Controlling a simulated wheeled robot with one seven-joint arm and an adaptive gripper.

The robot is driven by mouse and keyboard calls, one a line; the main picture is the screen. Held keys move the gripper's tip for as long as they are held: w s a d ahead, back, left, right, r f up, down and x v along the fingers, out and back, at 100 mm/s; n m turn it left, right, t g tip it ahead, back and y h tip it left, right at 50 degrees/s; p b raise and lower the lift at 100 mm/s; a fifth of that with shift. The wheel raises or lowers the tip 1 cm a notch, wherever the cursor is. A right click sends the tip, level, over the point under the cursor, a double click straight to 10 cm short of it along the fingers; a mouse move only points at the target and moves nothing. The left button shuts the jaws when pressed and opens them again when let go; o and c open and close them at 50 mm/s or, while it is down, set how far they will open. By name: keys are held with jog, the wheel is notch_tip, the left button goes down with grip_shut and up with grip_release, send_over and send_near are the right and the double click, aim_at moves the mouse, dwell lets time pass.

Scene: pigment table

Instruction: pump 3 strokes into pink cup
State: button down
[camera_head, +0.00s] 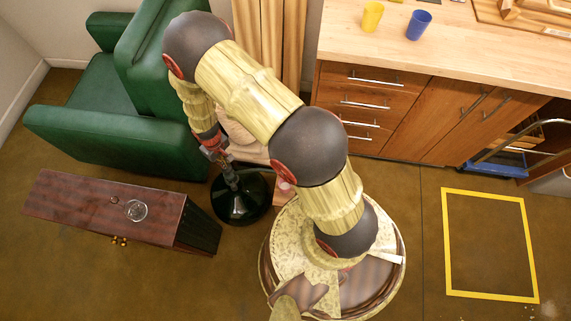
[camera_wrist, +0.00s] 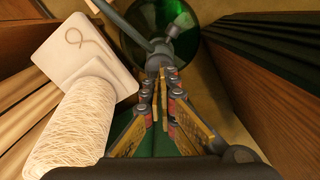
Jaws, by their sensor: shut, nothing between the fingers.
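A dark green, glossy round-based pump bottle (camera_head: 240,204) stands below my gripper in the head view. In the wrist view its green body (camera_wrist: 172,18) and grey pump head with a spout (camera_wrist: 160,48) lie just beyond the fingertips. My gripper (camera_head: 217,150) is shut and empty, with its fingers (camera_wrist: 163,76) together over the pump head. I cannot tell whether they touch it. A small pinkish object (camera_head: 285,187), perhaps the pink cup, shows partly behind my arm, right of the bottle. The wrist view shows no pink cup.
A beige stand with a string-wound cylinder (camera_wrist: 73,125) is close left of my gripper. A dark wooden cabinet (camera_head: 100,205) holds a clear glass (camera_head: 136,210). A green armchair (camera_head: 110,125) stands behind. Yellow (camera_head: 372,17) and blue (camera_head: 419,24) cups stand on the counter.

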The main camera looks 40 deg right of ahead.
jog(key=shift+f, duration=0.15)
dwell(0.5)
jog(key=shift+f+b, duration=1.35)
jog(key=shift+f, duration=0.6)
jog(key=shift+r, duration=0.2)
jog(key=shift+r+p, duration=1.55)
jog(key=shift+r, duration=0.35)
jog(key=shift+r, duration=0.1)
notch_tip(320, 180, up, 6)
jog(key=p, duration=0.4)
